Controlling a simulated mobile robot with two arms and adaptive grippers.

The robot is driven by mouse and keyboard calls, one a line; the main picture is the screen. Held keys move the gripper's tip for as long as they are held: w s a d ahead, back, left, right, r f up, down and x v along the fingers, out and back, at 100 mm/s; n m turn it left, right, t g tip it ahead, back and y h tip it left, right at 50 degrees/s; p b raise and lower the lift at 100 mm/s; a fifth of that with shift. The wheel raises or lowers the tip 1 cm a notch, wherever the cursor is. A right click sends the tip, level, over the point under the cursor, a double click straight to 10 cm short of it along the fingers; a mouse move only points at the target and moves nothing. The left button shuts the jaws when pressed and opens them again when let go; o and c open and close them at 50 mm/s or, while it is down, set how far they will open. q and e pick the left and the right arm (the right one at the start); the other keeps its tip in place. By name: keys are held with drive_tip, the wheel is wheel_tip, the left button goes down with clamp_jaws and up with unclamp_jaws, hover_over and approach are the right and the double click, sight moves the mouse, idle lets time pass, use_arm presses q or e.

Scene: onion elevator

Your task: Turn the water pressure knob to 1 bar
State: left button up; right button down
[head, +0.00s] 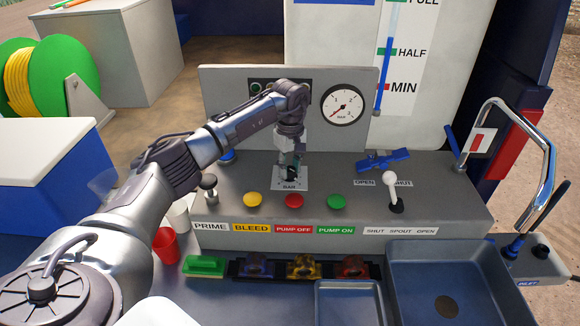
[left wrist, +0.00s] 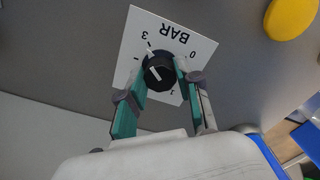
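The water pressure knob (left wrist: 158,72) is black with a white line, on a white plate marked BAR (left wrist: 170,30). The plate shows upside down in the left wrist view, with 3, 0 and 1 readable around the knob. In the head view the plate (head: 290,185) sits on the grey console, the knob mostly hidden by my gripper. My left gripper (left wrist: 160,75) has one finger on either side of the knob and seems to touch both sides. Which number the white line marks is unclear. The pressure gauge (head: 342,104) has a red needle pointing lower left. My right gripper is not seen.
Yellow (head: 253,199), red (head: 294,201) and green (head: 336,202) buttons stand just in front of the plate. A white-topped spout lever (head: 391,185) and a blue valve handle (head: 383,160) are to the right. A sink (head: 450,280) is at front right.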

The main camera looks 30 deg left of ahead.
use_arm(q)
clamp_jaws()
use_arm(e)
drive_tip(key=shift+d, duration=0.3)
use_arm(q)
drive_tip(key=shift+n, duration=0.3)
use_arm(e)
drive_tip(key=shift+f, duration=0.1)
